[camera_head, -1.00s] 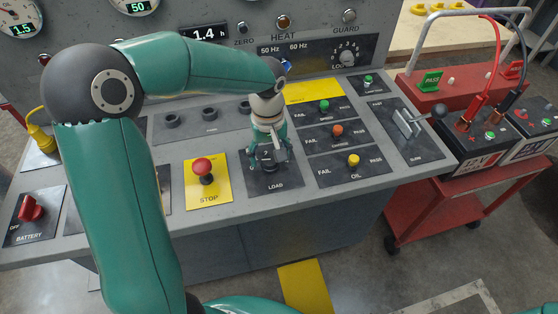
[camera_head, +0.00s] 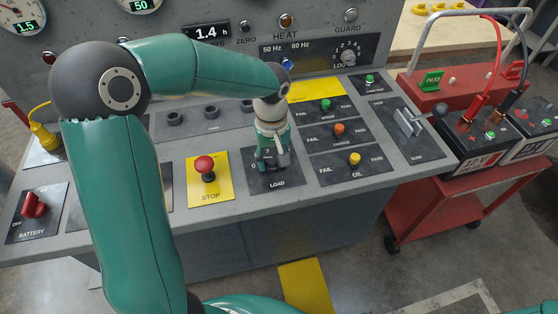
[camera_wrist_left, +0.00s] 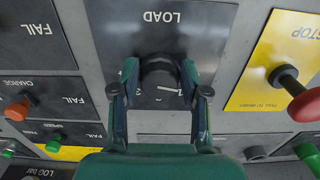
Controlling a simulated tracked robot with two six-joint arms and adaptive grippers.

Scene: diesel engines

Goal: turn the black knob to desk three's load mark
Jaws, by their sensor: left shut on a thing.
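The black knob (camera_wrist_left: 159,80) sits on the dark LOAD plate (camera_head: 280,183) of the sloped grey desk. In the left wrist view it stands between the two fingers of my left gripper (camera_wrist_left: 160,88), which are shut on its sides. A white pointer line shows on the knob's face, and part of a number scale shows beside it; the rest is hidden by the fingers. In the head view my left gripper (camera_head: 271,160) comes down on the knob from above and hides most of it. My right gripper is not in view.
A red STOP button (camera_head: 204,165) on a yellow plate stands just left of the LOAD plate. FAIL/PASS switches with green, orange and yellow caps (camera_head: 354,159) are to the right. A lever (camera_head: 414,120) and a red battery cart (camera_head: 470,200) are farther right.

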